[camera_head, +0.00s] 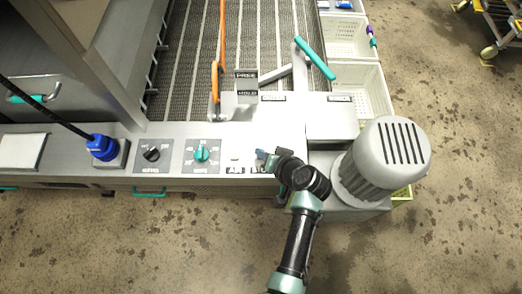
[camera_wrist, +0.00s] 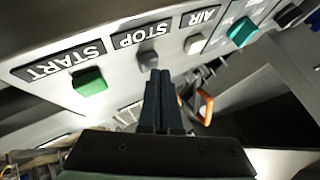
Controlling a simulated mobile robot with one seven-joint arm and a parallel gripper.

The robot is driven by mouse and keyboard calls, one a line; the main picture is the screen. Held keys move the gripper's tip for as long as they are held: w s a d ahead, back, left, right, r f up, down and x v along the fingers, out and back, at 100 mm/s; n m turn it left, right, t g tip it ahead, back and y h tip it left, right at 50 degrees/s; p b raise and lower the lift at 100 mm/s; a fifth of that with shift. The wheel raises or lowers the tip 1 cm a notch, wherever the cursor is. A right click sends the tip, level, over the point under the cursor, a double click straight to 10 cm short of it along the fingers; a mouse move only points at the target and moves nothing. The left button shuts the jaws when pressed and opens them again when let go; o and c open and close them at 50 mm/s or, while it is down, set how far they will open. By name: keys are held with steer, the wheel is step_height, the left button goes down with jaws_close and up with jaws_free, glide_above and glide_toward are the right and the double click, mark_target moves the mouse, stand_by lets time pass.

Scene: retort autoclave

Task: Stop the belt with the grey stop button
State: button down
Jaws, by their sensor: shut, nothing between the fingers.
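The grey stop button (camera_wrist: 148,60) sits under the STOP label (camera_wrist: 142,34) on the pale panel in the wrist view. My gripper (camera_wrist: 160,74) is shut and empty, its fingertips right by the grey button and overlapping its edge in the picture. I cannot tell whether they touch it. In the head view my gripper (camera_head: 262,154) is at the right end of the control panel, and my wrist hides the buttons there. The belt (camera_head: 185,60) is a dark slatted mesh running away at the top.
The green START button (camera_wrist: 89,82) and a pale AIR button (camera_wrist: 195,44) flank the grey one. A teal knob (camera_head: 202,152) and a black knob (camera_head: 151,154) are farther left in the head view. A grey motor (camera_head: 385,160) stands close right of my arm.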

steer(key=shift+r, duration=0.45)
steer(key=shift+r, duration=0.1)
step_height(320, 180, up, 5)
steer(key=p, duration=0.5)
stand_by(0.6)
